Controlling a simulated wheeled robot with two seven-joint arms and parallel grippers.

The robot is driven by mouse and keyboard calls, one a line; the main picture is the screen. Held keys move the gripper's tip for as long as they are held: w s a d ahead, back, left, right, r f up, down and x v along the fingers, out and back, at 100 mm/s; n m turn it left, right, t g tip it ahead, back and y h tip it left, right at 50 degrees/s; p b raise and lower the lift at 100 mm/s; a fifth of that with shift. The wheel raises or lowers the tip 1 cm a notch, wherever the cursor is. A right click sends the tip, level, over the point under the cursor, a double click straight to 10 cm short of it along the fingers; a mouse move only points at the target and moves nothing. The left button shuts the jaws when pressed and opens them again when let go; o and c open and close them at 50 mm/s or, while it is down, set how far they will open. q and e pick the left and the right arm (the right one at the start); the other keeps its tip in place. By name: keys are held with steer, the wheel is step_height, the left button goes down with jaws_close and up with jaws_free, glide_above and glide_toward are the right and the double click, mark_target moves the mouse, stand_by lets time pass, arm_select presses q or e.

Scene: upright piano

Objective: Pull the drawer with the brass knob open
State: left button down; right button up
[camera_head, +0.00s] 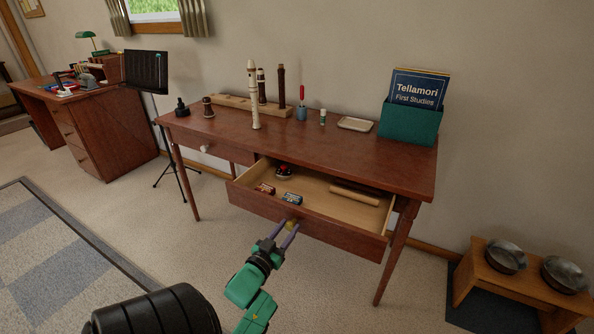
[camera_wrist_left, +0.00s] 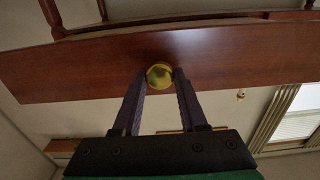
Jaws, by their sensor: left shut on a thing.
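The drawer (camera_head: 310,226) is the right one of the reddish-brown table and stands pulled out, its inside showing in the head view. Its brass knob (camera_wrist_left: 159,76) sits on the drawer front between my left fingertips in the left wrist view. My left gripper (camera_head: 286,228) is shut on the knob in front of the drawer; it also shows in the left wrist view (camera_wrist_left: 158,80). In the head view the fingers partly hide the knob. My right gripper is not in view.
Inside the drawer lie small boxes (camera_head: 291,199), a dark round item (camera_head: 284,171) and a wooden rod (camera_head: 355,192). The left drawer with a pale knob (camera_head: 204,149) is shut. A low bench with metal bowls (camera_head: 506,258) stands at right. Carpet before the table is clear.

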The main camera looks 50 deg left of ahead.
arm_select(q)
steer(key=shift+p+v, duration=0.45)
steer(key=shift+v, duration=0.95)
steer(key=shift+c, duration=2.4)
jaws_free()
